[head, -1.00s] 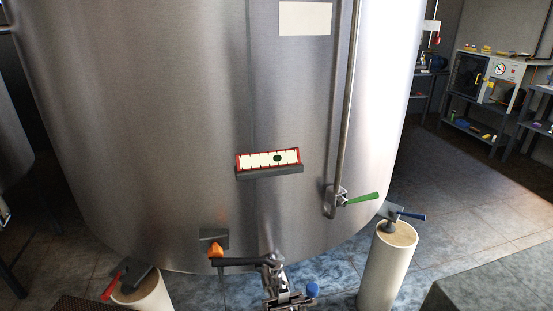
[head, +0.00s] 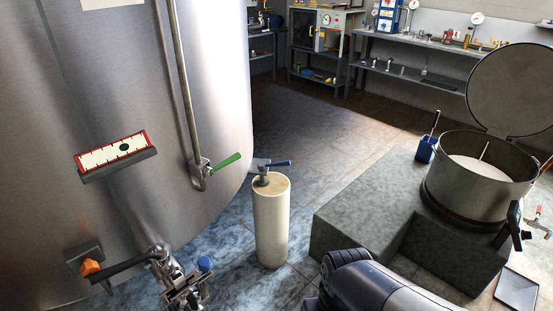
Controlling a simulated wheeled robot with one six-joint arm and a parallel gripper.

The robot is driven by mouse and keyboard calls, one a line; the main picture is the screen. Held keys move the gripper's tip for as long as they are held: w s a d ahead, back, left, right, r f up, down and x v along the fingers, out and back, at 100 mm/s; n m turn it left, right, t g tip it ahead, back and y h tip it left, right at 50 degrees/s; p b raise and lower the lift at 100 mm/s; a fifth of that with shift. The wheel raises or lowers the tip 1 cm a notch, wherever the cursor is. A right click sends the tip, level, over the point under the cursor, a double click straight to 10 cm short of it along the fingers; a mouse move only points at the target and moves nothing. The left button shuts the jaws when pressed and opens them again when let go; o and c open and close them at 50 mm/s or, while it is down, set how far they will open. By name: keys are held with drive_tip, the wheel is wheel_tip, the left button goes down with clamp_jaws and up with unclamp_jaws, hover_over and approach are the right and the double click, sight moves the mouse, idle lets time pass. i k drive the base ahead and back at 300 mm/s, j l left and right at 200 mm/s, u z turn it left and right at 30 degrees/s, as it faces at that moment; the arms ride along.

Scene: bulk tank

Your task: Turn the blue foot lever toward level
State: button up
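The blue foot lever (head: 281,163) sticks out to the right from a grey fitting on top of a pale cylindrical tank foot (head: 270,225). It lies roughly flat. Above and left of it, the level gauge (head: 113,151), a pale scale with a red frame, is fixed to the tank wall. A dark green round mark (head: 124,147) sits right of the middle of its scale. A dark grey link of my arm shows at the bottom edge. I cannot make out my gripper; nothing is seen touching the lever.
The big steel tank (head: 90,80) fills the left. A stone step (head: 350,205) bears a lidded vessel (head: 480,190) at right. Open floor (head: 320,125) lies beyond the foot.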

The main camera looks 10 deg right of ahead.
sight(280, 164)
drive_tip(key=i+l, duration=0.15)
drive_tip(key=i, duration=1.45)
